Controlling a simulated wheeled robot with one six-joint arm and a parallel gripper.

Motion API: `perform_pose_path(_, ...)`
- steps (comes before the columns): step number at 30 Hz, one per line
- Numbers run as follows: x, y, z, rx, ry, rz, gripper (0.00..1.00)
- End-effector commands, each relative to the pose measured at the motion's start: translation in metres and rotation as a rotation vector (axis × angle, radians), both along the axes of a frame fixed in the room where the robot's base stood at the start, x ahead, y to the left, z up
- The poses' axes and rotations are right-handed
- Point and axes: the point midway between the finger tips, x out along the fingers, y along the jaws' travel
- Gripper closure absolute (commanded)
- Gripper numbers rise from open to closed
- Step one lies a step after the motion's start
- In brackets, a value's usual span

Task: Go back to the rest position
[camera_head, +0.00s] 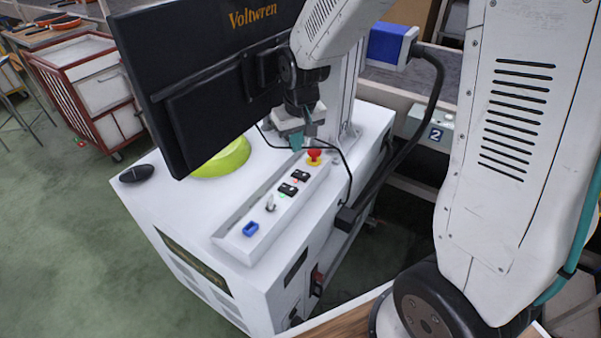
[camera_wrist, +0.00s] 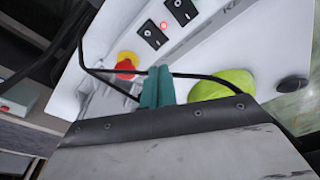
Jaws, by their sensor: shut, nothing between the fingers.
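My gripper (camera_head: 297,138) is over the white machine cabinet's top, behind the control panel and close to the red emergency stop button (camera_head: 314,154). Its teal fingers are shut with nothing between them; they also show in the wrist view (camera_wrist: 158,88). The button sits on a yellow base and shows left of the fingers in the wrist view (camera_wrist: 124,67). The control panel (camera_head: 236,238) carries rocker switches (camera_head: 288,189), a key-like knob (camera_head: 270,204) and a blue part (camera_head: 250,229). A red light is lit by one switch.
A black monitor (camera_head: 190,70) stands left of my gripper, close to my arm. A black cable loops near the fingers. A yellow-green round object (camera_head: 222,158) and a black mouse (camera_head: 136,173) lie on the cabinet (camera_head: 165,215). A red cart (camera_head: 65,95) stands on open green floor at left.

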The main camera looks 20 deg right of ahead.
Motion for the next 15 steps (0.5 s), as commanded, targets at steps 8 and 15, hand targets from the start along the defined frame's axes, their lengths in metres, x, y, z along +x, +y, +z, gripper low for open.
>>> perform_pose_path(8, 0.0, 0.0, 0.0001, 0.0, 0.0, 0.0, 1.0)
perform_pose_path(15, -0.0043, -0.0003, -0.0007, -0.001, 0.022, 0.0, 1.0)
